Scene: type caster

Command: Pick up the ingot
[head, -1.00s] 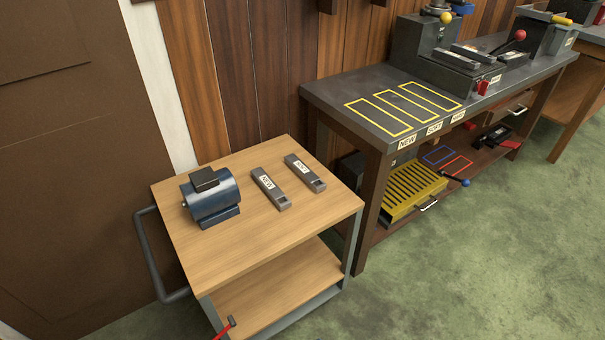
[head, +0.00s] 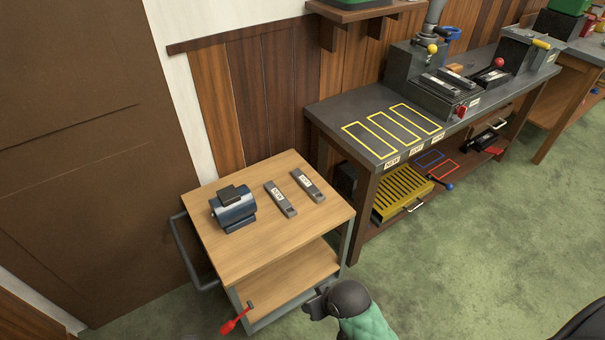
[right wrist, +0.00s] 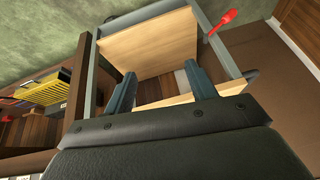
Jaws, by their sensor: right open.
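Two grey bar-shaped ingots lie side by side on the wooden top of the cart (head: 250,250). The nearer ingot (head: 280,199) and the farther ingot (head: 308,185) each carry a white label; the nearer label read NEW a second ago. My right gripper (right wrist: 160,72) is open and empty, its two fingers apart in front of the cart. In the head view my right wrist is at the bottom centre, clear of the cart's front right corner and well away from the ingots. No ingot shows in the right wrist view. My left gripper is out of view.
A blue cylindrical device (head: 233,207) stands left of the ingots on the cart. A red-handled tool (head: 235,322) is low at the cart's front. The dark workbench (head: 345,115) with yellow outlines stands right. Green floor is open at the lower right.

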